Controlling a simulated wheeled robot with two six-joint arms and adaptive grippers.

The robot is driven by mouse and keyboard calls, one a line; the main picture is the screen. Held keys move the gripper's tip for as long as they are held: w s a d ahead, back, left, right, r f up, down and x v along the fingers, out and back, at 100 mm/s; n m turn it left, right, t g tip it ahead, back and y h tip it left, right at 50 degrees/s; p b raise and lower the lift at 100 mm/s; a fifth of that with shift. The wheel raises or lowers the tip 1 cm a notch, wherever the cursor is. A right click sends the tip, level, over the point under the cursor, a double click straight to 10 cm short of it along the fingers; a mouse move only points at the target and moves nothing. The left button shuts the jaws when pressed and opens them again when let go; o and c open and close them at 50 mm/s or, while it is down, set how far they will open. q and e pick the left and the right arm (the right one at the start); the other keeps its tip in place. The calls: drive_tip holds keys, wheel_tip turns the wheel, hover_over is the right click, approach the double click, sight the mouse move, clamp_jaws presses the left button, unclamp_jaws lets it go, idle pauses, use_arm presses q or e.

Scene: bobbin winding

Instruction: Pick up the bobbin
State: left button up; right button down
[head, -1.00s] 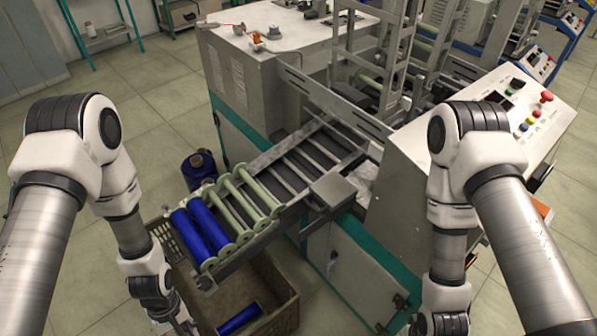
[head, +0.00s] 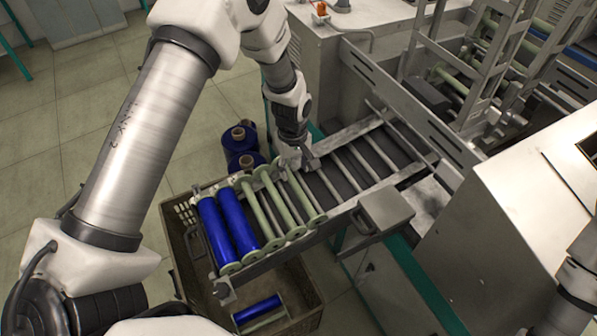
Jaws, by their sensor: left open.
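Two bobbins wound with blue thread, the outer one (head: 215,232) and the inner one (head: 238,222), lie side by side on the sloping rack (head: 345,212). Bare pale green bobbins (head: 281,203) lie beside them, higher up the rack. Another blue bobbin (head: 257,309) lies in the crate below. My left gripper (head: 303,163) points down at the far ends of the bare bobbins. It is open; its fingers are small and partly hidden, and I cannot tell whether they touch a bobbin. My right gripper is out of view; only part of that arm shows at the right edge.
The brown crate (head: 186,262) stands under the rack's lower end. Large blue spools (head: 238,138) stand on the floor behind the rack. The machine's metal frame and grey box (head: 383,211) flank the rack. Open tiled floor lies to the left.

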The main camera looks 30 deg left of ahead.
sight(295, 183)
use_arm(q)
drive_tip(key=shift+s+d+f+p, duration=0.25)
drive_tip(key=shift+s+f, duration=0.1)
drive_tip(key=shift+f, duration=0.25)
drive_tip(key=shift+s+d+f+p, duration=0.25)
drive_tip(key=shift+s+f, duration=0.1)
drive_tip(key=shift+f, duration=0.25)
drive_tip(key=f, duration=0.4)
drive_tip(key=shift+w+a+f+p, duration=0.25)
drive_tip(key=shift+w+p, duration=0.05)
drive_tip(key=shift+w, duration=0.1)
drive_tip(key=shift+s+r, duration=0.1)
drive_tip(key=shift+s+d+r, duration=0.1)
drive_tip(key=c, duration=0.5)
clamp_jaws()
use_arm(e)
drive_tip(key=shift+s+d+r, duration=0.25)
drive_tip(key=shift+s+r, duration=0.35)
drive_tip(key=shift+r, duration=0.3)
